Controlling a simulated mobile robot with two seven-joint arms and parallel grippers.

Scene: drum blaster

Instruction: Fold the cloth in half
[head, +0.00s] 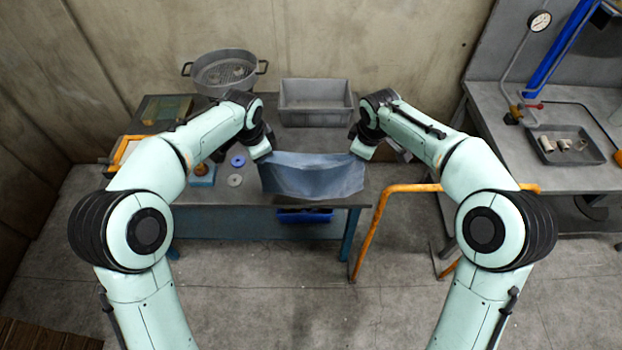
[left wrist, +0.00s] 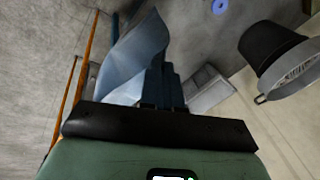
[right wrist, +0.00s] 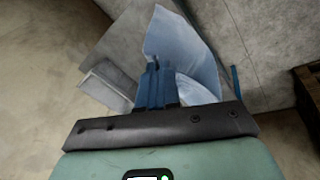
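The blue cloth (head: 312,178) hangs between my two grippers above the front part of the grey table (head: 230,215), with its lower edge near the table's front edge. My left gripper (head: 266,154) is at the cloth's upper left corner. In the left wrist view its blue fingers (left wrist: 163,88) are together and the cloth (left wrist: 133,60) spreads out from them. My right gripper (head: 357,155) is at the upper right corner. In the right wrist view its fingers (right wrist: 156,86) are together with the cloth (right wrist: 182,45) beside and beyond them.
A grey bin (head: 316,101) stands behind the cloth, and a round metal pot (head: 224,72) stands at the back left. A blue ring (head: 237,161) and a grey disc (head: 235,180) lie left of the cloth. An orange rail (head: 382,215) stands to the right.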

